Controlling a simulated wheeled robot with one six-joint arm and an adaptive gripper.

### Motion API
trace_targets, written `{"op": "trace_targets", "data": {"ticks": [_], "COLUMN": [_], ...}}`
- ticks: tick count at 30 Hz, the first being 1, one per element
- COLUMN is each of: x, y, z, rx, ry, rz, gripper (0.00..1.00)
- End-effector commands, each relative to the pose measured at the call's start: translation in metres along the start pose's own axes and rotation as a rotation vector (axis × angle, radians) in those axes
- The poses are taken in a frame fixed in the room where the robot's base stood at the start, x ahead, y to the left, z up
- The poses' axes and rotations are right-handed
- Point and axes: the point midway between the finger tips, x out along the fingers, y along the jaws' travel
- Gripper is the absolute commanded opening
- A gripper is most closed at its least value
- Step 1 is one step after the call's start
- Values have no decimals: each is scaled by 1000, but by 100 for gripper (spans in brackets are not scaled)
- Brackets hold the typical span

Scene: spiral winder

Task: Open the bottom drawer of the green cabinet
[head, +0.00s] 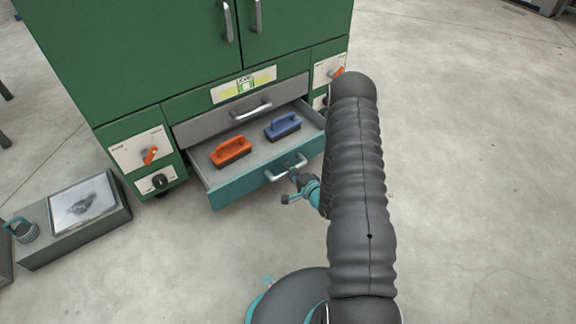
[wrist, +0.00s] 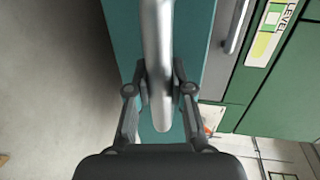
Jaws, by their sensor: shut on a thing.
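The green cabinet (head: 100,60) stands at the upper left in the head view. Its bottom drawer (head: 235,189), with a teal front, is pulled out, and its inside shows. My gripper (head: 299,178) is at the right part of the drawer's silver handle (head: 280,170). In the wrist view my gripper (wrist: 160,88) has a finger on each side of the handle (wrist: 158,50) and is shut on it. An orange-red brush-like block (head: 231,152) and a blue one (head: 283,126) lie in the drawer.
A grey drawer (head: 240,110) above is closed. Knob panels (head: 142,150) flank the drawers. A grey box with a framed plate (head: 75,220) stands on the floor at left. Floor to the right (head: 480,180) is clear.

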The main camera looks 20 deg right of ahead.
Motion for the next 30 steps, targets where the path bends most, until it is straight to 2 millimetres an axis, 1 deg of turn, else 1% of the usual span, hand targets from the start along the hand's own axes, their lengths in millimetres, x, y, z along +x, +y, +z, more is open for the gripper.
{"op": "trace_targets", "data": {"ticks": [10,11,12,13,14,24,26,30], "x": [0,0,0,0,0,-4,-8,-28], "y": [-1,-1,-1,-1,-1,0,0,0], "z": [0,0,0,0,0,-1,-1,-2], "rx": [-1,-1,-1,-1,-1,1,1,2], "ry": [-2,-2,-2,-2,-2,0,0,2], "rz": [-3,-3,-2,-2,-2,0,0,0], "gripper": [0,28,38,46,48,48,48,48]}}
